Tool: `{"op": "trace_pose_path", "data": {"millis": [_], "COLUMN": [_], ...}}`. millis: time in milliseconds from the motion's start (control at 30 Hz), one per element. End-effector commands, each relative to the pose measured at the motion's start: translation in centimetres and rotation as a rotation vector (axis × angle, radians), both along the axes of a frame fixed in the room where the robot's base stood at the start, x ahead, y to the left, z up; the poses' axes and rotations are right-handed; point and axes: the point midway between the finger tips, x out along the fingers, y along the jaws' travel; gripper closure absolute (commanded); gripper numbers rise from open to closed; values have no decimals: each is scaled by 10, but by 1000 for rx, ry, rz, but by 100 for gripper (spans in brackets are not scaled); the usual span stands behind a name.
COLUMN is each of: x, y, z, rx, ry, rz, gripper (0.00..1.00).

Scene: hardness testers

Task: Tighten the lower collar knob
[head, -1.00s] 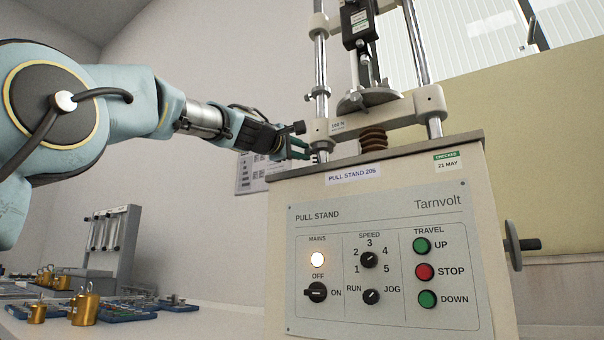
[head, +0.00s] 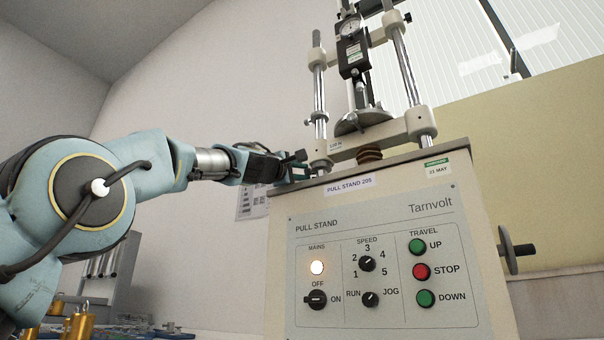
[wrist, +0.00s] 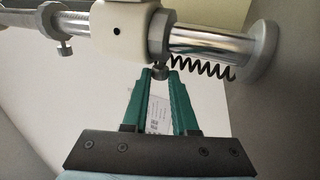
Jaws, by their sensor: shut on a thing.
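The lower collar (wrist: 158,36) sits on the chrome post (wrist: 210,42), against the white crosshead (wrist: 118,28). Its small metal knob (wrist: 160,73) points toward my gripper (wrist: 161,78) in the wrist view. The green fingertips are closed around this knob, one on each side. In the head view my gripper (head: 302,172) reaches in from the left, just below the crosshead's left end (head: 321,149). The lower collar and its knob are not clearly visible there. The upper collar (wrist: 51,28), with its own knob (wrist: 65,49), is on the crosshead's other side.
A coiled spring (wrist: 205,68) hangs beside the post near its foot (wrist: 263,48). The control panel (head: 375,265) has a lit mains lamp (head: 317,267). A handwheel (head: 508,250) projects at the right. Brass weights (head: 78,327) stand at lower left.

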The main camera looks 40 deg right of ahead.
Motion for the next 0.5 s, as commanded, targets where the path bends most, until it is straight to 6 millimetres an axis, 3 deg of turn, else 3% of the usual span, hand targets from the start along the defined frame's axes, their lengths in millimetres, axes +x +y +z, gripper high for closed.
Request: {"op": "trace_pose_path", "data": {"millis": [67,100,333,500], "x": [0,1,0,0], "y": [0,0,0,0], "z": [0,0,0,0], "rx": [-1,-1,0,0], "ry": [0,0,0,0], "rz": [1,1,1,0], "gripper": [100,70,44,44]}}
